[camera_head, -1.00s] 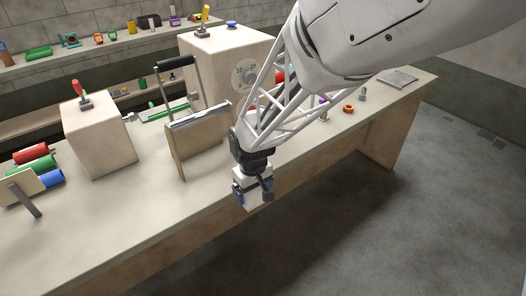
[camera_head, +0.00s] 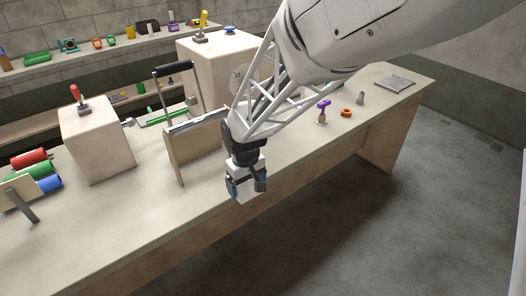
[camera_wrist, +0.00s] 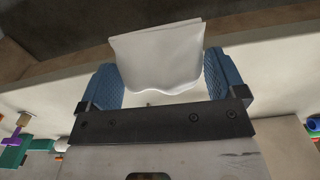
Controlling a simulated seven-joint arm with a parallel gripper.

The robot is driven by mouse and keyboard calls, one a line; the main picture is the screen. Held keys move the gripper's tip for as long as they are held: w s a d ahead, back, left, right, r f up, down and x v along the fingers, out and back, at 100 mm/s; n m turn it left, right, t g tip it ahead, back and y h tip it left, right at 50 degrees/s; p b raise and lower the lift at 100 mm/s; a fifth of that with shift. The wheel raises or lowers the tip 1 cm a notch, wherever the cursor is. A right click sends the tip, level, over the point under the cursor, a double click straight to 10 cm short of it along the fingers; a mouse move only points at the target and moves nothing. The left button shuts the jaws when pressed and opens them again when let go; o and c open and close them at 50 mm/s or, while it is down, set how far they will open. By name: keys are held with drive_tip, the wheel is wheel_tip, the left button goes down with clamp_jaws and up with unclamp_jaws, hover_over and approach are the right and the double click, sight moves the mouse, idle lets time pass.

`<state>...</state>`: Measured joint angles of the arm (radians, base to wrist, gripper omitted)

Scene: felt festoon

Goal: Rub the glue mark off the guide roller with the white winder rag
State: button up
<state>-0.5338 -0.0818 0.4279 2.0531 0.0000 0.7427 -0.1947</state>
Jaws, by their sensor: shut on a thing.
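My gripper (camera_head: 246,184) is shut on the white rag (camera_wrist: 158,55). In the wrist view the rag is folded between the two blue finger pads, its lower edge hanging wavy. In the head view the rag shows as a small white patch, held near the table's front edge. Red (camera_head: 28,158), green (camera_head: 30,171) and blue (camera_head: 48,184) rollers lie at the far left, partly behind a tan board. A green bar (camera_head: 165,116) lies behind the upright frame. I cannot tell which one is the guide roller, and no glue mark is visible.
An upright tan panel (camera_head: 195,143) with a black-handled frame (camera_head: 174,69) stands left of my gripper. A block with a red lever (camera_head: 95,140) and a larger block (camera_head: 215,60) stand behind. The table front (camera_head: 120,215) is clear. A purple-topped piece (camera_head: 323,108) and orange ring (camera_head: 346,112) lie right.

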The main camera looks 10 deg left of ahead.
drive_tip(key=w+a+r, duration=0.7)
drive_tip(key=r, duration=0.4)
drive_tip(key=w+a+r, duration=0.7)
drive_tip(key=r, duration=0.5)
drive_tip(key=shift+w+a+r, duration=0.15)
drive_tip(key=shift+a+r, duration=0.05)
drive_tip(key=shift+a, duration=0.05)
drive_tip(key=shift+f, duration=0.1)
